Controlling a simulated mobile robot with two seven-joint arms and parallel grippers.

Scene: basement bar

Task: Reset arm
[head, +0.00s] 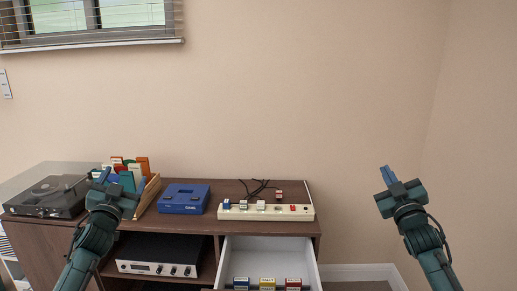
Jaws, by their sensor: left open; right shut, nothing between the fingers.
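My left gripper (115,180) is open. It is raised in front of the left part of a dark wooden cabinet (225,189) and overlaps the crate of records in the picture. Nothing shows between its fingers. My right gripper (389,175) is shut and empty. It is raised in front of the bare wall, to the right of the cabinet. Both forearms come up from the bottom of the head view.
On the cabinet are a turntable (47,196), a record crate (152,190), a blue device (184,199) and a cream power strip (265,212) with plugs. An open white drawer (267,254) holds small boxes. An amplifier (157,256) sits on the shelf.

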